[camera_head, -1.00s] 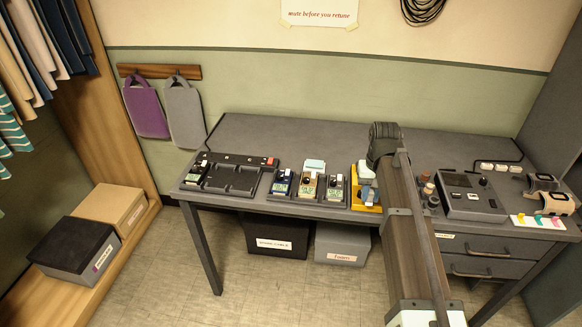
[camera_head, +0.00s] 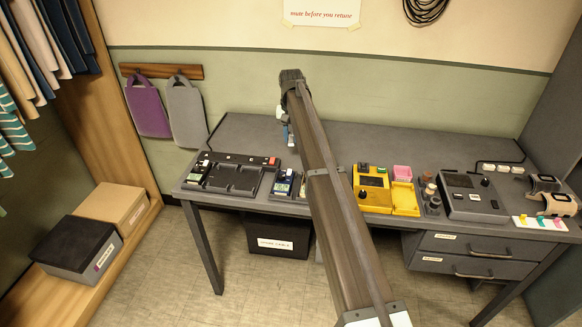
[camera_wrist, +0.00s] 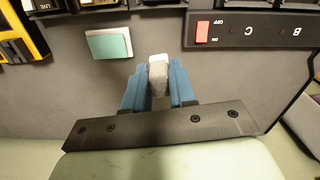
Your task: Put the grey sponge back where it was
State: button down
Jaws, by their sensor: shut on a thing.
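The grey sponge (camera_wrist: 159,76) is a small pale block in the wrist view, upright between the two blue fingers of my gripper (camera_wrist: 159,88), which is shut on it. In the head view my gripper (camera_head: 287,132) is over the back half of the desk, left of the middle, partly hidden by my arm. A pale bit at its left may be the sponge. In the wrist view a teal-green pad (camera_wrist: 109,44) lies on the bare desk beside the sponge. Whether the sponge touches the desk I cannot tell.
A black pedalboard with a red switch (camera_wrist: 202,32) is close by; it also stands at the desk's left (camera_head: 235,175). A blue pedal (camera_head: 284,184) is beside it. My arm hides the desk's middle front.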

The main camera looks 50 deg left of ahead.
jog(key=shift+w+a+m, duration=0.1)
jog(key=shift+a+m, duration=0.1)
jog(key=shift+m, duration=0.4)
jog(key=shift+f, duration=4.95)
jog(key=shift+f, duration=0.1)
jog(key=c, duration=0.9)
grip_release()
jog(key=shift+c, duration=0.2)
notch_tip(320, 180, up, 12)
jog(key=shift+r, duration=0.1)
jog(key=shift+w, duration=0.1)
